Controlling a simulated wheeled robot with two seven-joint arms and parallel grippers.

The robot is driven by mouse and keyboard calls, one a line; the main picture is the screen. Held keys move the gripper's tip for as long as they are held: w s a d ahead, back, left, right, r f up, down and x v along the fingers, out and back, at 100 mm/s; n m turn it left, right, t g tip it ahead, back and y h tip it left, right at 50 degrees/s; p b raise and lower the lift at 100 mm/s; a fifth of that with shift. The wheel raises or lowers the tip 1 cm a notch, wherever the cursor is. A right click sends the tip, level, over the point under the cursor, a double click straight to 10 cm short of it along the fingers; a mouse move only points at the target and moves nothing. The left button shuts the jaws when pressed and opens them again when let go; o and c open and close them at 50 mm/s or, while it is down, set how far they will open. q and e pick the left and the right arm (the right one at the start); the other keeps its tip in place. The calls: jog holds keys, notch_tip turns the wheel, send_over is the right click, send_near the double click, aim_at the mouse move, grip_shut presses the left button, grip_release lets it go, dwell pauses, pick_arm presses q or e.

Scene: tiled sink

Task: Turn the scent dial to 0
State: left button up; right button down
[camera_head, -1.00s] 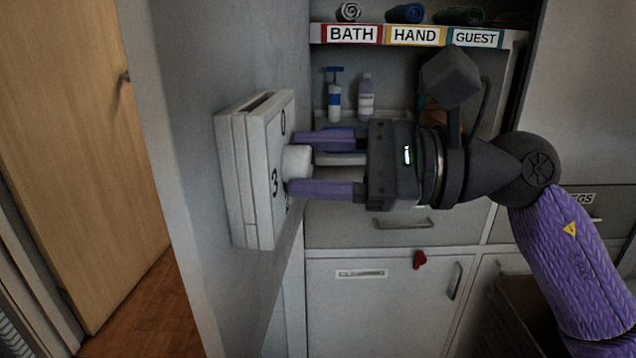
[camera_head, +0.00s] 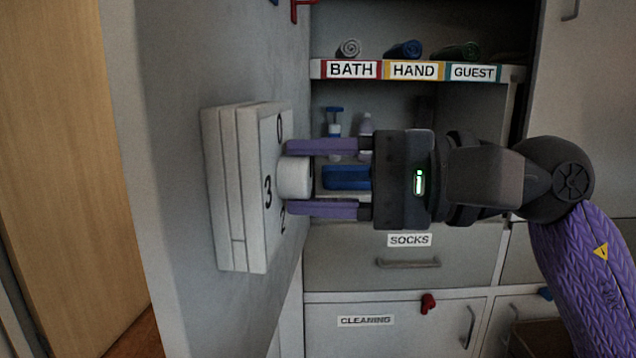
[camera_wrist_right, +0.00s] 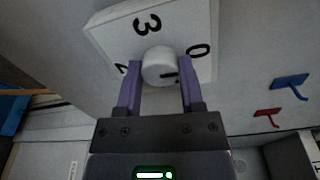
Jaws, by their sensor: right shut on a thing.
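The scent dial is a round white knob (camera_head: 294,178) on a white wall box (camera_head: 250,190). The digits 0 and 3 and part of a 2 show on the box face; the rest of the face is hidden. My right gripper (camera_head: 322,178) comes from the right, with its purple fingers on opposite sides of the knob, shut on it. In the right wrist view the knob (camera_wrist_right: 158,62) sits between the fingertips. A short dark mark shows on its lower right part; I cannot tell exactly which digit it points to. My left gripper is not in view.
Behind my gripper is a cabinet with a labelled towel shelf (camera_head: 412,70), bottles (camera_head: 334,130), a blue tray (camera_head: 346,178) and drawers (camera_head: 340,250). A wooden door (camera_head: 60,180) stands at the left. Coloured hooks (camera_wrist_right: 290,84) are on the wall near the box.

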jog(key=shift+f, duration=0.1)
dwell(0.4)
jog(key=c, duration=0.6)
grip_release()
jog(key=shift+c, duration=0.2)
jog(key=o, duration=0.4)
jog(key=d, duration=0.3)
jog(key=s+d+p, duration=0.1)
jog(key=d, duration=0.5)
jog(key=shift+s+d+p, duration=0.2)
jog(key=shift+d+p, duration=0.15)
jog(key=shift+d, duration=0.05)
